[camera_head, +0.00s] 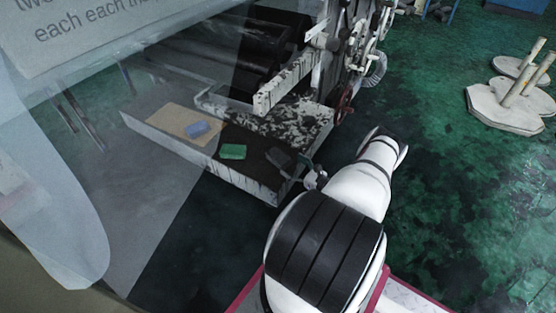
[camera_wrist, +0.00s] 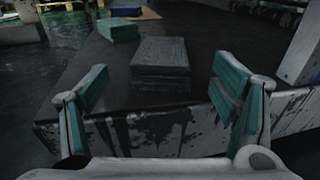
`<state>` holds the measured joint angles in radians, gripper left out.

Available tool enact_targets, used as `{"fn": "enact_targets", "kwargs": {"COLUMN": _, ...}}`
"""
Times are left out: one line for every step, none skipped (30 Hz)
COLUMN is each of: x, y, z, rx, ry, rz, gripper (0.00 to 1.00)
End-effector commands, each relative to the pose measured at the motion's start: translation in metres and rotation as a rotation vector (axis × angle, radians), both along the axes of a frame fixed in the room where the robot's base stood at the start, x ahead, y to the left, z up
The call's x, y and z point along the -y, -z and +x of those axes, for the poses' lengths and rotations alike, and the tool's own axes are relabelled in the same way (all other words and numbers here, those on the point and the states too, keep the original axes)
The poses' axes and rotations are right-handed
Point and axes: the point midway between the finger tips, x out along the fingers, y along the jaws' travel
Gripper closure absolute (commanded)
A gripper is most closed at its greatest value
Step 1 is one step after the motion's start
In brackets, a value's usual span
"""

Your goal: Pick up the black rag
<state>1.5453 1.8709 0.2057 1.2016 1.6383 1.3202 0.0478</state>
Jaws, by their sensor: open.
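The black rag (camera_wrist: 160,62) is a dark folded block lying on the machine's low platform (camera_wrist: 100,62). In the wrist view it lies straight ahead, beyond and between my open fingers. My gripper (camera_wrist: 160,95) has two teal-padded fingers spread wide, with nothing between them but the view of the platform's edge. In the head view the rag (camera_head: 279,157) is a small dark shape near the platform's front corner. My gripper (camera_head: 303,165) is just to its right there, and its fingers are small and partly hard to make out.
A green folded cloth (camera_head: 233,151) lies left of the rag, and a blue one (camera_head: 197,129) lies on a tan board (camera_head: 176,122) farther left. The platform has a raised, paint-worn front wall (camera_wrist: 170,133). Machine parts (camera_head: 355,40) rise behind.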

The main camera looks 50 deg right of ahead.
Motion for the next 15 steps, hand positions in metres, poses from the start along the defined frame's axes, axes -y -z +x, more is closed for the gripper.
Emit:
{"fn": "enact_targets", "kwargs": {"x": 0.001, "y": 0.001, "z": 0.007, "rx": 0.000, "ry": -0.001, "rz": -0.001, "gripper": 0.20}}
{"fn": "enact_targets", "kwargs": {"x": 0.001, "y": 0.001, "z": 0.010, "rx": 0.000, "ry": 0.000, "rz": -0.001, "gripper": 0.20}}
{"fn": "enact_targets", "kwargs": {"x": 0.002, "y": 0.001, "z": 0.013, "rx": 0.000, "ry": 0.000, "rz": -0.001, "gripper": 0.20}}
{"fn": "enact_targets", "kwargs": {"x": 0.002, "y": 0.001, "z": 0.015, "rx": 0.000, "ry": 0.000, "rz": 0.000, "gripper": 0.20}}
{"fn": "enact_targets", "kwargs": {"x": 0.002, "y": 0.001, "z": 0.016, "rx": 0.000, "ry": 0.000, "rz": 0.000, "gripper": 0.20}}
{"fn": "enact_targets", "kwargs": {"x": 0.002, "y": 0.001, "z": 0.018, "rx": 0.000, "ry": 0.000, "rz": 0.000, "gripper": 0.20}}
{"fn": "enact_targets", "kwargs": {"x": 0.003, "y": 0.001, "z": 0.019, "rx": 0.000, "ry": 0.000, "rz": 0.000, "gripper": 0.20}}
{"fn": "enact_targets", "kwargs": {"x": 0.003, "y": 0.001, "z": 0.020, "rx": 0.000, "ry": 0.000, "rz": 0.000, "gripper": 0.20}}
{"fn": "enact_targets", "kwargs": {"x": 0.003, "y": 0.001, "z": 0.022, "rx": 0.001, "ry": 0.000, "rz": 0.000, "gripper": 0.20}}
{"fn": "enact_targets", "kwargs": {"x": 0.004, "y": 0.001, "z": 0.024, "rx": 0.001, "ry": 0.000, "rz": 0.000, "gripper": 0.20}}
{"fn": "enact_targets", "kwargs": {"x": 0.004, "y": 0.002, "z": 0.027, "rx": 0.001, "ry": -0.001, "rz": 0.000, "gripper": 0.20}}
{"fn": "enact_targets", "kwargs": {"x": 0.005, "y": 0.002, "z": 0.032, "rx": 0.001, "ry": -0.001, "rz": 0.000, "gripper": 0.20}}
{"fn": "enact_targets", "kwargs": {"x": 0.005, "y": 0.002, "z": 0.036, "rx": 0.001, "ry": -0.002, "rz": 0.000, "gripper": 0.20}}
{"fn": "enact_targets", "kwargs": {"x": 0.006, "y": 0.003, "z": 0.039, "rx": 0.000, "ry": -0.002, "rz": -0.001, "gripper": 0.20}}
{"fn": "enact_targets", "kwargs": {"x": 0.007, "y": 0.003, "z": 0.045, "rx": 0.000, "ry": -0.002, "rz": -0.001, "gripper": 0.20}}
